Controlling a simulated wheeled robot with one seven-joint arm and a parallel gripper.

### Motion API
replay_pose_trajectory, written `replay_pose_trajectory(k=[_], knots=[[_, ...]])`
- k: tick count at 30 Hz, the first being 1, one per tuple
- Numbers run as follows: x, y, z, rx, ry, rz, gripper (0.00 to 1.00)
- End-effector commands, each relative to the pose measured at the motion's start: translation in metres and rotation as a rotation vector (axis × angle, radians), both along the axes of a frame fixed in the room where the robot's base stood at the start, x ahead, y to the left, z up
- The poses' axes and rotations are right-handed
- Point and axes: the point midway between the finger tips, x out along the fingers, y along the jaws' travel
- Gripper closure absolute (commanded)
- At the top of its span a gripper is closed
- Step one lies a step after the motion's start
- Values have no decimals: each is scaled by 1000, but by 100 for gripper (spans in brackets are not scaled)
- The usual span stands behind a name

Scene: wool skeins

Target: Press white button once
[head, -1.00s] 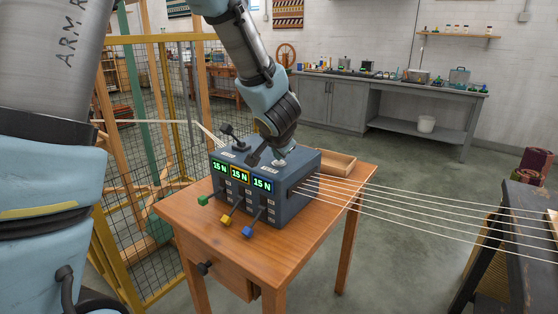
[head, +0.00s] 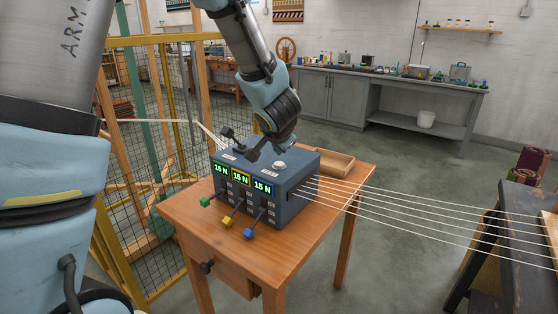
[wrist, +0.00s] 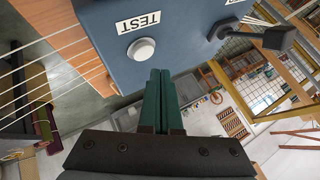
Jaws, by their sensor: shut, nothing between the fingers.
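The white button (head: 280,165) is a round cap on top of the dark blue-grey box (head: 295,189), by a TEST label. In the wrist view the white button (wrist: 141,48) shows whole and uncovered, next to the label. My gripper (wrist: 158,76) has its two green fingers together with nothing between them. The fingertips appear beside the button in the wrist view, apart from it. In the head view my wrist hangs just above and behind the button, and the fingers are hidden.
The box stands on a wooden table (head: 185,212). White strands (head: 400,202) run right from the box. A wooden tray (head: 334,164) lies behind it. A wire-mesh fence (head: 150,150) stands left.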

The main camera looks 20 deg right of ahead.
Motion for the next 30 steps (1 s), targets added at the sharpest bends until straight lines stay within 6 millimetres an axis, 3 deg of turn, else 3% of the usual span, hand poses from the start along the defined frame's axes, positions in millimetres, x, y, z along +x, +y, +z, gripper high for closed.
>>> replay_pose_trajectory(k=[1, 13, 30], knots=[[0, 0, 10, 1, 0, -1, 100], [0, 0, 40, 2, 0, -1, 100], [0, 0, 40, 1, 0, -1, 100]])
